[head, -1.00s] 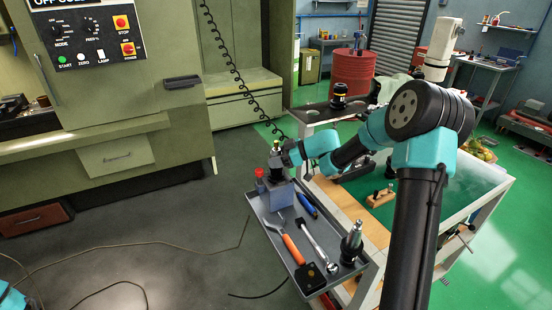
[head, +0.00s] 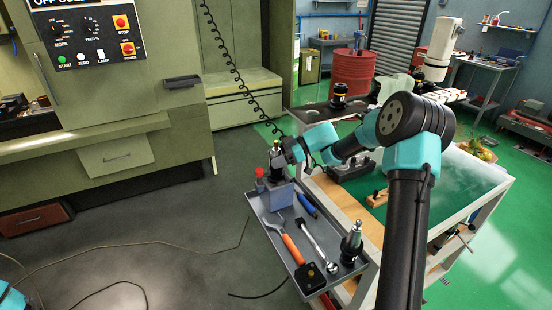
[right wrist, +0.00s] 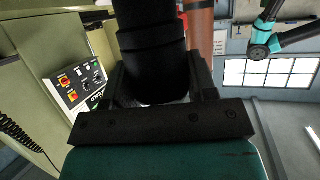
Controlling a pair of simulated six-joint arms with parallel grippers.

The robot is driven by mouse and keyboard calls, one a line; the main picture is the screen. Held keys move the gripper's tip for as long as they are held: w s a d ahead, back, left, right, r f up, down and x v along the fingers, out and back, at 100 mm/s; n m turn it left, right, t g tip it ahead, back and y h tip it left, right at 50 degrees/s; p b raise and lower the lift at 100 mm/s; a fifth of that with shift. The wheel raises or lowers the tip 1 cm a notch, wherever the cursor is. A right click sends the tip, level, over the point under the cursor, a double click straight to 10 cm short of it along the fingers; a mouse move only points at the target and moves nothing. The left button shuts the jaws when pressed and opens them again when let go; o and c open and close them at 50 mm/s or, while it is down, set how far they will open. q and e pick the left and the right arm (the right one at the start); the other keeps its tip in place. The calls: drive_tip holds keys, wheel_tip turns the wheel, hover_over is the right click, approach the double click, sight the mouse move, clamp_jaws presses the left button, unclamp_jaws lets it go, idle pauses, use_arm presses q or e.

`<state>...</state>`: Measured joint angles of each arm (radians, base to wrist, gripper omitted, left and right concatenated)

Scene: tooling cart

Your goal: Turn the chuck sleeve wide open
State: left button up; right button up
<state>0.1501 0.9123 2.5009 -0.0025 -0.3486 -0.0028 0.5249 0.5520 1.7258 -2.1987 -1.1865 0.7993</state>
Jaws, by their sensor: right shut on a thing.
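The chuck (head: 275,169) stands upright in a grey block (head: 279,193) at the far end of the tool tray, with a brass-coloured tip on top. My right gripper (head: 282,156) reaches it from the right and is shut on its dark sleeve. In the right wrist view, a black stepped cylinder (right wrist: 152,50), the sleeve, sits between the two fingers (right wrist: 158,82). How far the sleeve is turned cannot be told. My left gripper is out of view.
The grey tray (head: 262,222) carries an orange-handled wrench (head: 292,248), a ratchet (head: 318,244), a blue-handled tool (head: 307,204), a tapered holder (head: 351,243) and a red-capped bottle (head: 260,180). A green machine (head: 95,110) stands to the left, with open floor between.

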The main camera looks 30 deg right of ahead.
drive_tip(key=o, duration=0.9)
drive_tip(key=shift+o, duration=0.2)
drive_tip(key=shift+s+d+r, duration=0.15)
drive_tip(key=shift+d+r, duration=0.05)
drive_tip(key=shift+d, duration=0.25)
drive_tip(key=s+d, duration=0.4)
drive_tip(key=d, duration=0.9)
drive_tip(key=shift+s+r, duration=0.4)
